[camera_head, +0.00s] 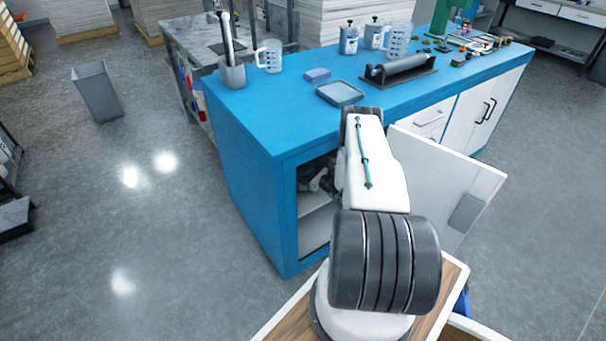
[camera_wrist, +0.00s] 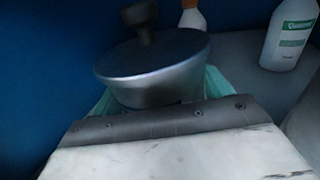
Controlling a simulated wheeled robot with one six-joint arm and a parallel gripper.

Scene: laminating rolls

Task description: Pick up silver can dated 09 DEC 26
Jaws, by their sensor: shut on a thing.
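A silver can (camera_wrist: 160,75) with a dark knob on its top is close in front of the wrist camera. My gripper (camera_wrist: 158,98) is shut on it, with teal finger parts showing at both sides of the can. The can looks slightly tilted in the wrist view. No date can be read on the side that shows. In the head view my arm reaches into the open cabinet of the blue workbench (camera_head: 238,150); the can cannot be made out there.
A white bottle with a green label (camera_wrist: 290,38) and another bottle with an orange neck (camera_wrist: 193,18) stand behind the can. The open white cabinet door (camera_head: 440,170) is right of my arm. A tray (camera_head: 340,93) and a roller (camera_head: 398,70) lie on the bench top.

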